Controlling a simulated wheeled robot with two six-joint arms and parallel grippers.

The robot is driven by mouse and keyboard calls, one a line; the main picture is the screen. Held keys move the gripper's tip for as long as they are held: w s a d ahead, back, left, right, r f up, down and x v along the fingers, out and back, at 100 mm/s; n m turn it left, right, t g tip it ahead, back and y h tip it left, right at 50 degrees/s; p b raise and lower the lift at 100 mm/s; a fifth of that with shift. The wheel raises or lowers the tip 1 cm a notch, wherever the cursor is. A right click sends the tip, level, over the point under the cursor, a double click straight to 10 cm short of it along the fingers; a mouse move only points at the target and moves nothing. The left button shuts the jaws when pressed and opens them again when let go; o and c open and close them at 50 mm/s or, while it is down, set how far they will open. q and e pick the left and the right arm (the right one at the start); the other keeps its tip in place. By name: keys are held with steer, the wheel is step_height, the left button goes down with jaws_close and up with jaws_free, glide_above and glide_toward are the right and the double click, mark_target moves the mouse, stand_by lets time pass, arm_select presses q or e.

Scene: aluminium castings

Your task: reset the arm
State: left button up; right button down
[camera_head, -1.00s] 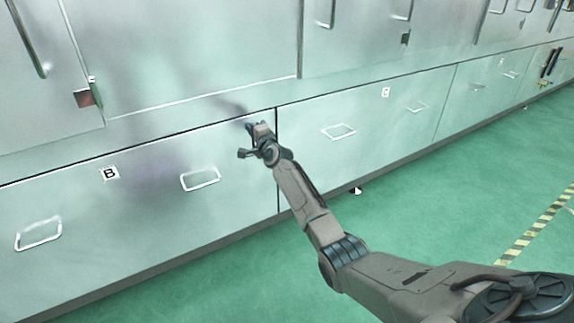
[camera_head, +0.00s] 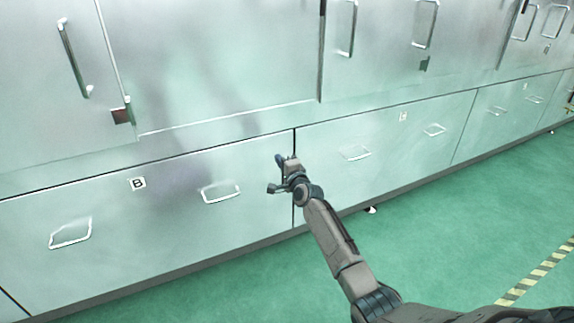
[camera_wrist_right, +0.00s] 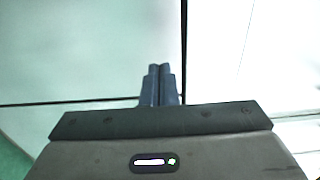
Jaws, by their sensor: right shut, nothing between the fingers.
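My right arm comes in from the lower right in the head view. Its gripper (camera_head: 280,160) is in front of the seam between the drawer marked B and the drawer to its right. In the right wrist view the two blue-grey fingers (camera_wrist_right: 158,84) are together with nothing between them. The pale cabinet front shows behind them, with a dark vertical seam. My left gripper is in neither view.
The drawer B (camera_head: 165,215) has two handles, one of them a handle (camera_head: 221,192) left of my gripper. Another drawer handle (camera_head: 357,153) is to the right. Cabinet doors (camera_head: 220,60) are above. The green floor (camera_head: 470,220) is open at right, with a striped line (camera_head: 535,272).

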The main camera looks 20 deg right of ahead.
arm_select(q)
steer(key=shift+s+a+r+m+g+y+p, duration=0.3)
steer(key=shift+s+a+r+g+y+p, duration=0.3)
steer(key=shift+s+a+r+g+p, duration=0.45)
arm_select(e)
steer(key=shift+s+f, duration=0.1)
steer(key=shift+s, duration=2.45)
